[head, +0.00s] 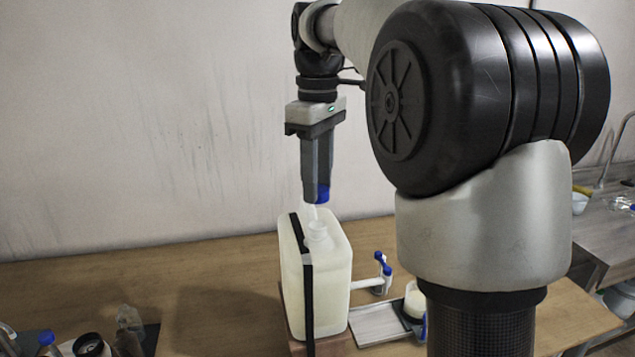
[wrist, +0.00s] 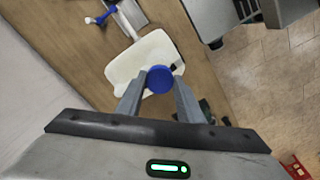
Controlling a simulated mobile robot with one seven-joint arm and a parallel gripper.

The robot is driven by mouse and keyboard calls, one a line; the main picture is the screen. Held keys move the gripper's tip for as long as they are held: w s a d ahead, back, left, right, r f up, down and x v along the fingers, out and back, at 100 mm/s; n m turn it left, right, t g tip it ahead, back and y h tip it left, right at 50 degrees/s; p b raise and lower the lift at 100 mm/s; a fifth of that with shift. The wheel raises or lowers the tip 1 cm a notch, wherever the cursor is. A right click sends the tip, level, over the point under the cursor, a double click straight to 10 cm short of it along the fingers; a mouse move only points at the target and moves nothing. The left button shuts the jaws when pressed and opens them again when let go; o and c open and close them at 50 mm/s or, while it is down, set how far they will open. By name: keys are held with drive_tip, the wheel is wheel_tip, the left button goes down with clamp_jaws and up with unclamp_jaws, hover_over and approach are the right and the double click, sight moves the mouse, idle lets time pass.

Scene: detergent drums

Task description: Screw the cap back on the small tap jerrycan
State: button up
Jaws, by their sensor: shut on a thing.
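The small tap jerrycan (head: 328,277) is a pale, translucent can standing upright on a brown block (head: 318,346), with a black strap around it. Its open neck (head: 316,231) faces up, and a white tap (head: 375,280) with blue parts sticks out on the right. My gripper (head: 317,195) points down, shut on the blue cap (head: 323,194), which is above the neck and apart from it. In the wrist view the cap (wrist: 160,79) sits between my fingertips, in front of the jerrycan (wrist: 140,60); the cap hides the neck there.
A grey tray (head: 378,325) with a white-filled container (head: 414,300) lies right of the jerrycan. Several small items, including a blue-capped bottle (head: 47,342), stand at the front left. The wooden table (head: 200,290) is clear left of the jerrycan. My arm hides part of the right side.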

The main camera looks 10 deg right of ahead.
drive_tip(key=shift+f+b, duration=1.85)
drive_tip(key=shift+f, duration=0.5)
drive_tip(key=shift+f, duration=1.3)
idle(1.6)
drive_tip(key=shift+r+m+p, duration=0.15)
drive_tip(key=shift+m+p, duration=0.5)
drive_tip(key=shift+m, duration=0.25)
drive_tip(key=m+p, duration=0.1)
drive_tip(key=m, duration=0.3)
drive_tip(key=shift+f, duration=0.2)
drive_tip(key=shift+s, duration=0.1)
